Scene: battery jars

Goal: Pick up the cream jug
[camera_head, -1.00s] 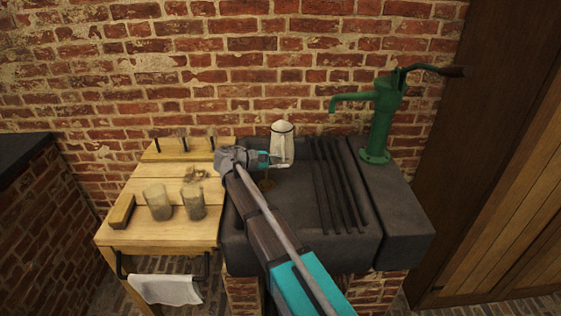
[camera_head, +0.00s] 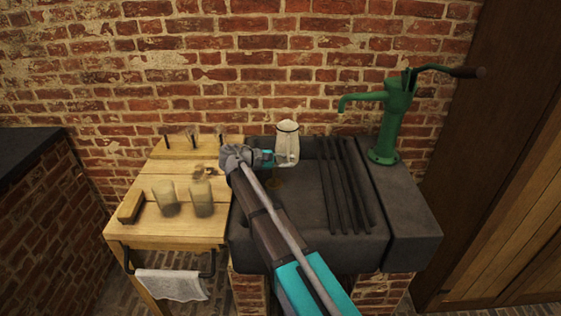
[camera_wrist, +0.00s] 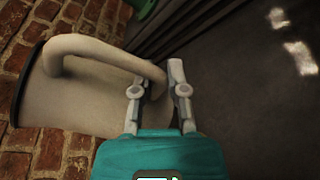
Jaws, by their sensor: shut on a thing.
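The cream jug (camera_head: 288,138), pale with a dark rim, is at the back of the dark stone sink, close to the brick wall. In the wrist view its body (camera_wrist: 85,90) lies on its side in the picture, with its looped handle reaching toward my fingers. My gripper (camera_wrist: 157,85) is shut on the handle, one finger on each side. In the head view my gripper (camera_head: 280,160) meets the jug at its lower front. Whether the jug's base touches the sink cannot be told.
A green hand pump (camera_head: 388,120) stands right of the sink (camera_head: 300,235). Dark ribs (camera_head: 345,185) run along the sink's right part. A wooden table (camera_head: 150,235) at left holds two cloudy jars (camera_head: 202,198), a wooden block (camera_head: 130,206) and a pegged rail.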

